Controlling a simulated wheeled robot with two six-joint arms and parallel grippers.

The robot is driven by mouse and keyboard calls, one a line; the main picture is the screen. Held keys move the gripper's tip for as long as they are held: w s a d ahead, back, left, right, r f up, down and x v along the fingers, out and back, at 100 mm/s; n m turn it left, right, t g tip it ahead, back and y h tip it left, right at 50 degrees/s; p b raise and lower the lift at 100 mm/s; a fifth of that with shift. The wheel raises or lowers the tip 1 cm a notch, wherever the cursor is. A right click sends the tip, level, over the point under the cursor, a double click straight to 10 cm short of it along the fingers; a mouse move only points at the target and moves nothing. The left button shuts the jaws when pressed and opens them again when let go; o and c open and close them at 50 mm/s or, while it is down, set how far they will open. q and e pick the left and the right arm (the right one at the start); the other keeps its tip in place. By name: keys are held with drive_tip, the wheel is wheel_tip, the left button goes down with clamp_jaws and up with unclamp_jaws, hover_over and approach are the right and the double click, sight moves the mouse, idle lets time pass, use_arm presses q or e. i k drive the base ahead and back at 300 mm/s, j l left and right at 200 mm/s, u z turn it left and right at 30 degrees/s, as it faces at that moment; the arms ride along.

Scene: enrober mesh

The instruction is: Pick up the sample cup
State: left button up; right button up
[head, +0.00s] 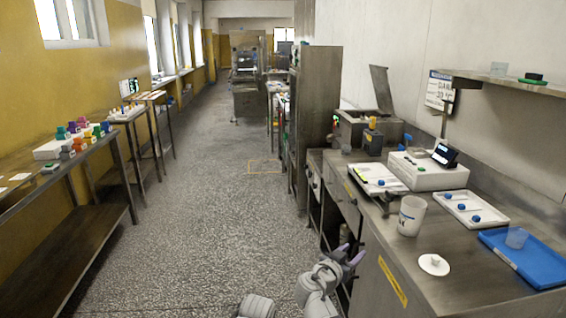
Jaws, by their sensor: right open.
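My right gripper (348,256) is open and empty, beside the counter's front edge, to the left of the white tub and well apart from both vessels. My left gripper is not in view.
A round white lid (434,265) lies near the counter edge. A white tray (473,208) with blue-topped items and a white instrument (428,170) stand behind. A shelf (510,85) overhangs the right. The speckled floor (215,190) is clear to the left.

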sight(345, 150)
drive_tip(key=i+j+u, duration=0.1)
drive_tip(key=i, duration=0.75)
drive_tip(key=i+j+u, duration=0.15)
drive_tip(key=i, duration=0.7)
drive_tip(key=i+j+z, duration=0.15)
drive_tip(key=i+z, duration=0.25)
drive_tip(key=i+j+z, duration=0.4)
drive_tip(key=i, duration=0.2)
drive_tip(key=i+j+z, duration=0.55)
drive_tip(key=i, duration=0.15)
drive_tip(key=l, duration=0.25)
drive_tip(key=i, duration=0.05)
